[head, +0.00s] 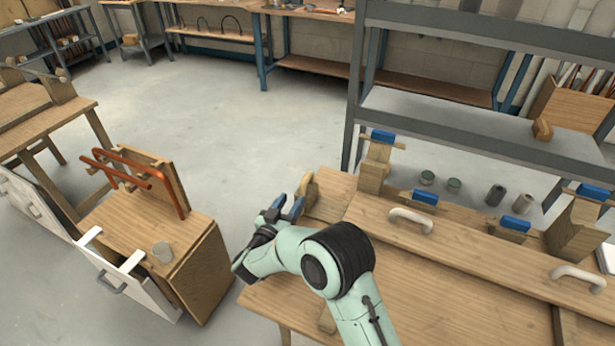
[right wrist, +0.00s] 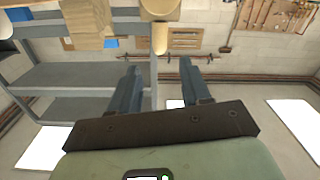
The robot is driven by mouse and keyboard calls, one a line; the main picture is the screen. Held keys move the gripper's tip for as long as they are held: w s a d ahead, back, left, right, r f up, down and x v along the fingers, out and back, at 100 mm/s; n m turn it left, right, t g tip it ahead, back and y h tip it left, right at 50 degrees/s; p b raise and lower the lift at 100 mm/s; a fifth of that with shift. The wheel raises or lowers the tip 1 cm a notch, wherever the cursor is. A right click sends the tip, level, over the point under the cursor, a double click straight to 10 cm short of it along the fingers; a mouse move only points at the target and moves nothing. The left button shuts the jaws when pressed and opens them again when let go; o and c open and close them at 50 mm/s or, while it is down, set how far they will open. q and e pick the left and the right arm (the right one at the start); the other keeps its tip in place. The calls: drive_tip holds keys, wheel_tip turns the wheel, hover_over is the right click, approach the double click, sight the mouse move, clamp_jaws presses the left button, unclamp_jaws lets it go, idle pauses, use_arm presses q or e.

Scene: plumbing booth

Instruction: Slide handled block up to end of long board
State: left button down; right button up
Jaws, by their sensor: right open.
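The long board (head: 470,255) lies on the workbench at the right and carries two pale curved handles. A wooden block with a rounded, upright handle-like piece (head: 309,188) stands near the bench's left corner, left of the long board's end. My right gripper (head: 286,208) is just left of this piece, with its blue fingers apart. In the right wrist view, the gripper (right wrist: 157,85) is open and nothing shows between its fingers. Wooden parts (right wrist: 160,10) show at the top there, beyond the fingertips. Contact with the block cannot be told. My left gripper is not in view.
Wooden posts with blue-topped clamps (head: 380,160) stand along the bench's back edge. A grey metal shelf (head: 470,125) stands behind. A small cabinet (head: 160,235) with an orange frame is at the left. Clear floor lies between.

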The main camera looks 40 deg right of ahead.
sight(304, 183)
drive_tip(key=x, duration=1.1)
drive_tip(key=shift+d, duration=0.1)
clamp_jaws()
drive_tip(key=shift+s, duration=0.15)
